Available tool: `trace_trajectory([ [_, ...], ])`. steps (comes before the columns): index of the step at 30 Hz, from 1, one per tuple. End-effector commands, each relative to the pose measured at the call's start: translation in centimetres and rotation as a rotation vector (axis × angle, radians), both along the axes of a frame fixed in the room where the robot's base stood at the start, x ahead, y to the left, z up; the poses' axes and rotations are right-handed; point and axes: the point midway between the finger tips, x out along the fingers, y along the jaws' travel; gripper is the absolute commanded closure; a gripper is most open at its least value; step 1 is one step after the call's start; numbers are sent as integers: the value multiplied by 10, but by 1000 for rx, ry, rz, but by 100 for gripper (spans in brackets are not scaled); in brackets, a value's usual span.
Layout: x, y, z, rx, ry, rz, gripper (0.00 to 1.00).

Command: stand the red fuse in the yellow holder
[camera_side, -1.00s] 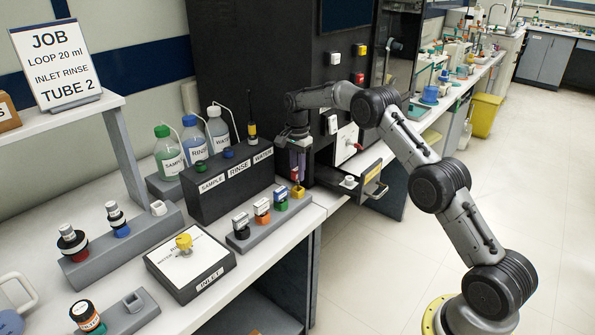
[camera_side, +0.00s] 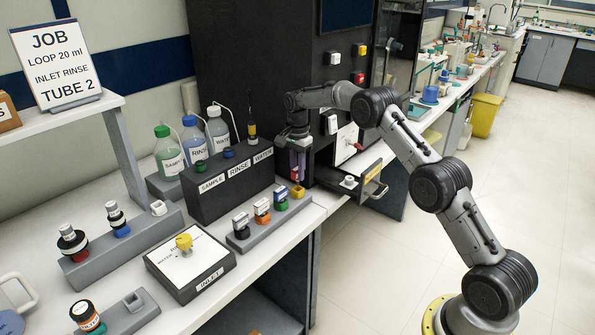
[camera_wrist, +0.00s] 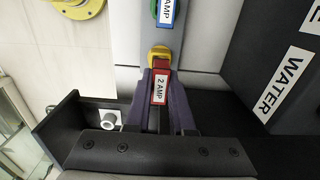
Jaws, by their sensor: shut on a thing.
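My gripper (camera_side: 298,176) points down at the right end of the holder strip, with its purple fingers just above the yellow holder (camera_side: 298,192). In the wrist view my gripper (camera_wrist: 160,100) is shut on the red fuse (camera_wrist: 160,87), which has a white "2 AMP" label. The yellow holder (camera_wrist: 158,51) shows right beside the fuse's far edge in that view. The fuse's lower end is hidden, so I cannot tell whether it is inside the holder. In the side view the fuse is mostly covered by the fingers.
The black bottle block (camera_side: 230,181) is close behind. An open drawer (camera_side: 350,181) lies to the right of my gripper.

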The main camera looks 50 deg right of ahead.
Motion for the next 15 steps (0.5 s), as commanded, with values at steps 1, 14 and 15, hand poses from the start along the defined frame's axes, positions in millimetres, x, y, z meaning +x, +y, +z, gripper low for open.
trace_trajectory([
  [1,0,0,0,0,0,0,100],
  [14,0,0,-9,0,0,0,100],
  [15,0,0,-10,0,1,0,100],
])
